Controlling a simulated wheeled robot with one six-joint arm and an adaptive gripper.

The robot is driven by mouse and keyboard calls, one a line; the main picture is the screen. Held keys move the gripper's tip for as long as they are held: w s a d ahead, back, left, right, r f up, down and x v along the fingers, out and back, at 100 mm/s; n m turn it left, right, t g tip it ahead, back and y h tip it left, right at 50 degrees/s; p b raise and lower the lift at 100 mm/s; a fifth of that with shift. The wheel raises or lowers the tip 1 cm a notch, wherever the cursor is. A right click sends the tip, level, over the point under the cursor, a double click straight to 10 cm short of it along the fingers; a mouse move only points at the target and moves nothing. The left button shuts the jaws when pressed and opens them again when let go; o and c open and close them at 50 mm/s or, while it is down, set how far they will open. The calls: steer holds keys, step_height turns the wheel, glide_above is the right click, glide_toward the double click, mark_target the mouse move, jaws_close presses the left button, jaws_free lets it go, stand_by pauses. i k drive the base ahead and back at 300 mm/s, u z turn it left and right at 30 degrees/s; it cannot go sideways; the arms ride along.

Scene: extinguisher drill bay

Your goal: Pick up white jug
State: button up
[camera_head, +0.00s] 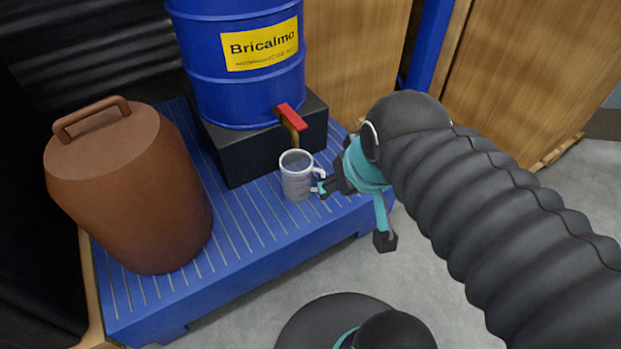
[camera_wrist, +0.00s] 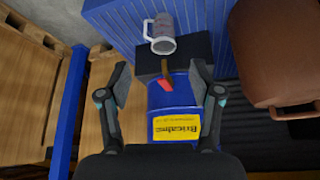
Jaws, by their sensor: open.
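The white jug (camera_head: 297,177) stands upright on the slatted blue platform (camera_head: 255,215), just in front of the black block under the blue drum. Its handle points right, towards my gripper. My gripper (camera_head: 322,187) is close to the handle at the jug's right side in the head view; I cannot tell whether it touches. In the wrist view the jug (camera_wrist: 161,34) shows beyond the fingers, at the top middle. My gripper (camera_wrist: 160,80) is open there, with nothing between its fingers.
A blue drum (camera_head: 245,85) with a yellow label and a red-handled tap (camera_head: 290,118) stands on a black block (camera_head: 240,160) behind the jug. A large brown lidded container (camera_head: 135,195) stands at left. Wooden crates (camera_head: 355,60) stand behind. Grey floor (camera_head: 420,290) is open at front right.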

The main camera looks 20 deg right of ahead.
mark_target(297, 168)
steer(key=z, duration=2.3)
steer(key=i, duration=2.55)
steer(key=u, duration=3.5)
steer(key=i, duration=0.5)
steer(key=u, duration=0.05)
